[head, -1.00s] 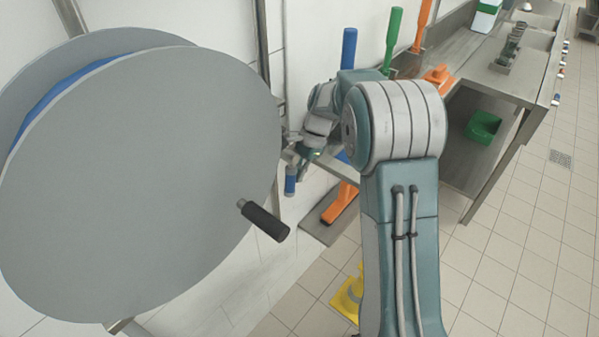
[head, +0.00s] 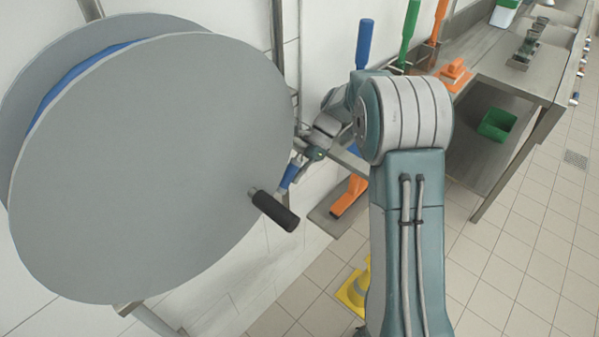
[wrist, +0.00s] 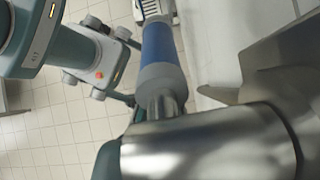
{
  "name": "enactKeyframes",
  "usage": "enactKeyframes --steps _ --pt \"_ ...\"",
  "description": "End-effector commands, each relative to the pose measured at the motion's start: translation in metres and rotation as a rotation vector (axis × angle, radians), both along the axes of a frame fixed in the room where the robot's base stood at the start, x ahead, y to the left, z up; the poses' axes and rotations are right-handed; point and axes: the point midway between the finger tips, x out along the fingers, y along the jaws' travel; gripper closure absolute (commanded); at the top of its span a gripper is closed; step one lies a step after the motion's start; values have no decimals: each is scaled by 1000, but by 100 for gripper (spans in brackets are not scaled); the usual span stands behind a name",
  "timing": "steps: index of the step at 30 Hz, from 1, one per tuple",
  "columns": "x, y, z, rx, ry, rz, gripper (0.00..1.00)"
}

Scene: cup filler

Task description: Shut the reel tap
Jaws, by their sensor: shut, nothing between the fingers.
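The reel tap's blue lever (head: 289,175) is beside the right edge of the hose reel (head: 150,170). It slants, with its lower end towards the left. In the wrist view the blue lever (wrist: 161,55) is large, with a grey collar and a bare metal stem. My gripper (head: 303,158) is shut and empty, close beside the upper end of the lever. I cannot tell whether it touches it. The tap's body is hidden behind the reel and my gripper in the head view.
The reel's black crank handle (head: 274,210) sticks out just below the lever. A wall with upright metal posts is close behind. Coloured brushes hang beyond my arm, with a steel bench (head: 500,75) at right. A yellow object (head: 352,292) is on the floor.

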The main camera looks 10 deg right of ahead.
Motion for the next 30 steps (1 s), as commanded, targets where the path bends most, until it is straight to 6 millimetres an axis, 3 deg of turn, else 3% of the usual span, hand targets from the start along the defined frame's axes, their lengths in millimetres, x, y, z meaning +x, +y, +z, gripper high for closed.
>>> enactKeyframes --steps 9,14,30 --pt "-7 10 10 2 -1 1 100" --pt "-10 13 14 108 77 -1 100" --pt "-17 21 29 103 76 3 100"
